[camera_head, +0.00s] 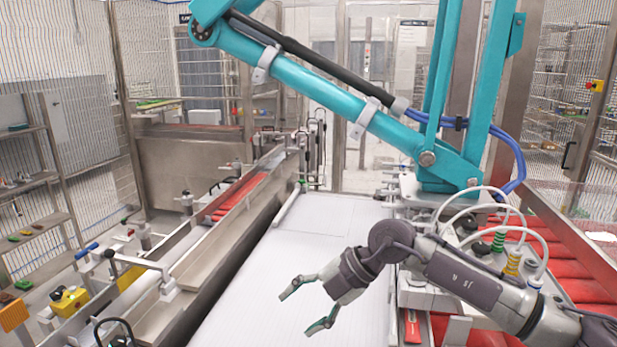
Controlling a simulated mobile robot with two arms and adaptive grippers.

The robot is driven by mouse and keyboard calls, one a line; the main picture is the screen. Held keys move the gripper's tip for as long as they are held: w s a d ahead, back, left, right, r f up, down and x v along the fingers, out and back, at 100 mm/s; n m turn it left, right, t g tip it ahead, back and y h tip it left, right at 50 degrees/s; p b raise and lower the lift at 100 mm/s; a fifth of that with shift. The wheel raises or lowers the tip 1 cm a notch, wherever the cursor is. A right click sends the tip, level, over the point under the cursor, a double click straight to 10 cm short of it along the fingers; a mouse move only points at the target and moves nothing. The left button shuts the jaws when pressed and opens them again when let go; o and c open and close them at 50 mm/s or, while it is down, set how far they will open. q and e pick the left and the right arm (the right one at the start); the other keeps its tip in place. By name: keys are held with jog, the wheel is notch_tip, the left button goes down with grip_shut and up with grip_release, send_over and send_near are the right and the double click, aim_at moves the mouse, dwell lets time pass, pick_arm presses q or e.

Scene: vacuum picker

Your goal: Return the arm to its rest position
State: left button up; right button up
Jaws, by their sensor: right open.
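My right arm (480,285) comes in from the lower right and reaches left over the white conveyor belt (290,240). My right gripper (303,307) is open and empty, its two fingers spread and pointing left. No object is between the fingers. I cannot tell how high the fingers are above the belt. My left gripper and left arm are out of view.
A teal picker arm (330,95) spans above the belt, with its white vacuum head (425,210) close behind my right arm. Red rollers (560,240) lie at right. A metal rail (215,245) edges the belt at left. The belt's middle is clear.

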jog(key=s+a+r+m+t+y, duration=0.25)
jog(key=s+a+r+y, duration=0.35)
jog(key=a+r+y, duration=0.4)
jog(key=w+d+f+m+t+h, duration=0.35)
jog(key=d+m+t+h, duration=0.25)
jog(key=d+m+t, duration=0.3)
jog(key=w+d+f+m+t+h, duration=0.2)
jog(key=d+f+m+t+h, duration=0.35)
jog(key=m, duration=0.65)
jog(key=s+d+f+m+g+h, duration=0.2)
jog(key=s+d+f+h, duration=0.1)
jog(key=d+f, duration=0.35)
jog(key=s+d+f+m+g+h, duration=0.25)
jog(key=s+d+f+h, duration=0.2)
jog(key=f, duration=0.25)
jog(key=s+d+f+g, duration=0.3)
jog(key=s+f+g, duration=0.25)
jog(key=s, duration=0.55)
jog(key=s+d+f+g, duration=0.35)
jog(key=s+f, duration=0.35)
jog(key=s, duration=0.4)
notch_tip(320, 180, down, 27)
jog(key=g+b, duration=0.2)
jog(key=s+d+f+b, duration=0.1)
jog(key=s+d+f, duration=0.1)
jog(key=s+f, duration=1.5)
jog(key=shift+s+d+f+g, duration=0.15)
jog(key=shift+s+f+g, duration=0.15)
jog(key=shift+f+g, duration=0.15)
